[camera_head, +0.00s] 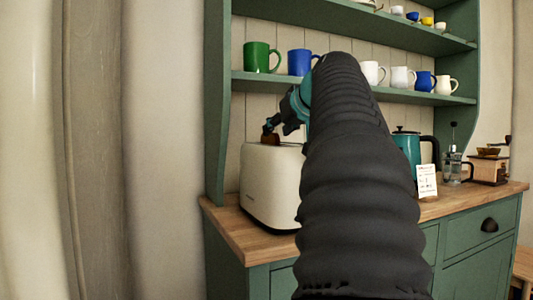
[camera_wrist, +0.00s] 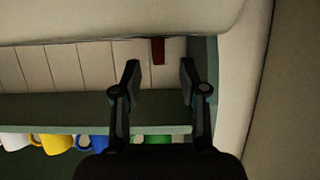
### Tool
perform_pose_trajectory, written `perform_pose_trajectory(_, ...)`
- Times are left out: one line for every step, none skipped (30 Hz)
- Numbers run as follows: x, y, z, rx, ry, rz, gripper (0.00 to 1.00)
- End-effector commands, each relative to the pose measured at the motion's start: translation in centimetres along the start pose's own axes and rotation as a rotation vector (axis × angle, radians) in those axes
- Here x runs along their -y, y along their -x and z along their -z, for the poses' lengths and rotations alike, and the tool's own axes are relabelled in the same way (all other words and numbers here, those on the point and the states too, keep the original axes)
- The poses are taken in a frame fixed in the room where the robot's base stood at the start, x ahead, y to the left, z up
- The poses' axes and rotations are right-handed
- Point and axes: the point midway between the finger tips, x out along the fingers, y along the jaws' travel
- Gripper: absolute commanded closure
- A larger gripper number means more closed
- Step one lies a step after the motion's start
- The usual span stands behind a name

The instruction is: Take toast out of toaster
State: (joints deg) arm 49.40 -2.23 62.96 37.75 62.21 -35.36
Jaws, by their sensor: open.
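A cream toaster (camera_head: 265,190) stands on the wooden counter at the left end of the dresser. A brown slice of toast (camera_head: 268,136) sticks up from its top. In the wrist view, the toast shows as a narrow red-brown strip (camera_wrist: 158,50) at the edge of the pale toaster (camera_wrist: 100,18). My gripper (camera_head: 273,124) is over the toaster's top, close to the toast. In the wrist view, my gripper (camera_wrist: 160,76) is open, with a finger to each side of the toast's line and the toast just beyond the tips. I cannot tell whether they touch.
A shelf above the toaster holds a green mug (camera_head: 262,57), a blue mug (camera_head: 300,62) and several others. A teal kettle (camera_head: 408,147), a small card (camera_head: 426,181), a glass press (camera_head: 452,166) and a grinder (camera_head: 489,165) stand right on the counter (camera_head: 460,198).

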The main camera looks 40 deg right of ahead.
Motion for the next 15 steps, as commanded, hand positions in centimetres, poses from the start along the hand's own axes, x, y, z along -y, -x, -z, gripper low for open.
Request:
perform_pose_trajectory(0.0, -0.8, -0.2, 0.003, -0.001, 0.003, 0.57)
perform_pose_trajectory(-0.1, -1.3, -0.2, 0.003, -0.001, 0.003, 0.57)
perform_pose_trajectory(0.0, -1.9, -0.2, 0.002, -0.001, 0.003, 0.57)
perform_pose_trajectory(0.0, -2.3, -0.2, 0.002, -0.001, 0.004, 0.57)
perform_pose_trajectory(0.0, -2.7, -0.2, 0.002, -0.001, 0.004, 0.57)
perform_pose_trajectory(-0.1, -3.2, -0.2, 0.002, -0.001, 0.003, 0.57)
perform_pose_trajectory(-0.1, -3.5, -0.2, 0.002, 0.000, 0.002, 0.57)
perform_pose_trajectory(-0.1, -3.7, -0.2, 0.002, 0.000, 0.002, 0.57)
perform_pose_trajectory(-0.1, -3.9, -0.2, 0.002, 0.000, 0.001, 0.57)
perform_pose_trajectory(-0.1, -3.9, -0.2, 0.001, 0.000, 0.001, 0.57)
perform_pose_trajectory(-0.1, -3.9, -0.2, 0.001, 0.000, 0.001, 0.57)
perform_pose_trajectory(-0.1, -3.9, -0.2, 0.001, 0.000, 0.001, 0.57)
perform_pose_trajectory(-0.1, -3.9, -0.2, 0.001, 0.000, 0.000, 0.57)
perform_pose_trajectory(-0.1, -3.9, -0.2, 0.001, 0.000, 0.000, 0.57)
perform_pose_trajectory(-0.1, -3.9, -0.2, 0.001, 0.000, 0.000, 0.57)
